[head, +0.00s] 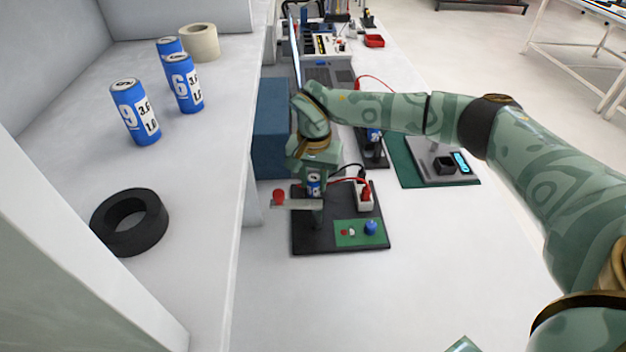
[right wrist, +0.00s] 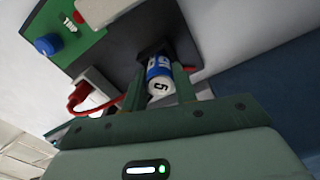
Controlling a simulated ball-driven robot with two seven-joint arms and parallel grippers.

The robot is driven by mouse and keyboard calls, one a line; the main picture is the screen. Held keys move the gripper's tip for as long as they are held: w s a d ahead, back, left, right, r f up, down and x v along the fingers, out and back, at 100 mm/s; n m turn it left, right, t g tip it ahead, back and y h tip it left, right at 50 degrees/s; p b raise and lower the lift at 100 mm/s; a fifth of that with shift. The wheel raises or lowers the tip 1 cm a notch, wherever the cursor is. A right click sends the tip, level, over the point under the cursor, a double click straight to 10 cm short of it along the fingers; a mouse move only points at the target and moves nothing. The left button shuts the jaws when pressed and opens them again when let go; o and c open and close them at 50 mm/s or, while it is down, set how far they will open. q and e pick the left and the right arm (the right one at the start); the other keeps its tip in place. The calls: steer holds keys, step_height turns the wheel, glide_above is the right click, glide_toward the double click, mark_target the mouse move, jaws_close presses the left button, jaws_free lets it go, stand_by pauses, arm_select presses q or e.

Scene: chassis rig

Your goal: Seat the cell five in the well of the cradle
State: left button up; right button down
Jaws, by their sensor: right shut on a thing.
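The cell five (right wrist: 160,72), a blue and white can with a 5 on its end, is between the fingers of my right gripper (right wrist: 158,84). In the head view the cell (head: 314,184) shows just under my right gripper (head: 315,190), over the black base plate of the cradle (head: 311,243). The gripper is shut on the cell. In the right wrist view the cell's far end meets a dark block (right wrist: 150,50) on the plate. I cannot tell whether the cell is inside it or only above. My left gripper is not in view.
A bar with a red knob (head: 278,197) sticks out left of the cell. The plate carries a green board with a blue knob (head: 371,228) and a white block with red leads (head: 364,196). A blue box (head: 272,130) stands behind left. Shelf cells (head: 135,112) stand left.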

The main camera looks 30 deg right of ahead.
mark_target(314, 178)
steer(key=c, duration=1.1)
jaws_free()
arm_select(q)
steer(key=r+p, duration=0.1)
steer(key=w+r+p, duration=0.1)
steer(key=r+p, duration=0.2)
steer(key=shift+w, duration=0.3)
arm_select(e)
step_height(314, 178, up, 12)
steer(key=shift+r, duration=0.15)
